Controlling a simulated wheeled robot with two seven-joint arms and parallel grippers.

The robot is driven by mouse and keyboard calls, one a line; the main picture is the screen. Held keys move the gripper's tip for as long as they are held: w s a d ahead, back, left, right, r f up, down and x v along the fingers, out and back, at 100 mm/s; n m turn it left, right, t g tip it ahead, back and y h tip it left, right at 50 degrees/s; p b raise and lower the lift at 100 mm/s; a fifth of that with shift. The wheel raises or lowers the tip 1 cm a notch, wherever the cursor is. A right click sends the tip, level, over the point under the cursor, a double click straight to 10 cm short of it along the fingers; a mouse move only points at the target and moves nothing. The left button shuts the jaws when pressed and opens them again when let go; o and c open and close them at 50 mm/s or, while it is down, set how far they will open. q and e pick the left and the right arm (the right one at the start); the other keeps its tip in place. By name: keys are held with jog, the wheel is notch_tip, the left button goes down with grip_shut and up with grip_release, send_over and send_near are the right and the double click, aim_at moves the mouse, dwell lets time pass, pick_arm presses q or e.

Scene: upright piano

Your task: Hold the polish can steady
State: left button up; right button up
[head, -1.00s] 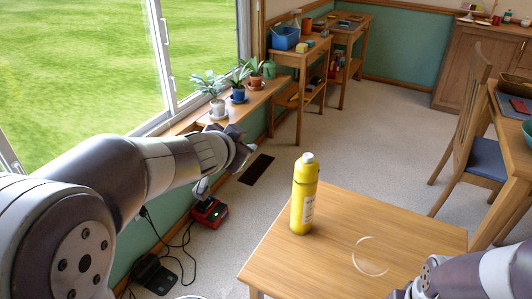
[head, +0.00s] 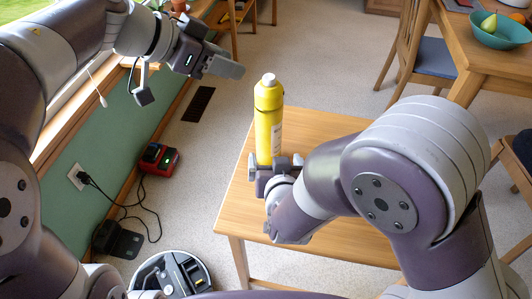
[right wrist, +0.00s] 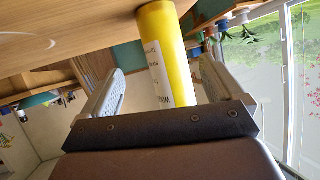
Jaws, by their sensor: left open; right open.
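The polish can is a tall yellow bottle (head: 268,115) with a pale cap, upright on the small wooden table (head: 315,122) near its left edge. My right gripper (head: 275,165) is open low at the can, at its near side. In the right wrist view the yellow can (right wrist: 168,45) stands between the two spread fingers of this gripper (right wrist: 160,75), with gaps visible on both sides. My left gripper (head: 215,65) is open and empty, in the air to the upper left of the can, apart from it. My right arm hides the table's near right part.
A chair (head: 425,60) and a larger table (head: 480,55) with a teal bowl (head: 500,32) stand at the upper right. A red device (head: 158,158), a black charger (head: 117,238) and cables lie on the floor at left, by the window wall.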

aim_at(269, 117)
jog(key=s+a+r+t+h, duration=0.1)
jog(key=s+a+r+t, duration=0.1)
jog(key=s+r+t, duration=0.25)
jog(key=shift+t, duration=0.25)
jog(key=w, duration=1.3)
jog(key=shift+w+d+r, duration=0.25)
jog(key=shift+r, duration=0.05)
jog(key=c, duration=1.1)
pick_arm(q)
jog(key=shift+c, duration=0.9)
pick_arm(e)
jog(key=c, duration=0.3)
pick_arm(q)
grip_shut()
pick_arm(e)
jog(key=shift+c, duration=0.2)
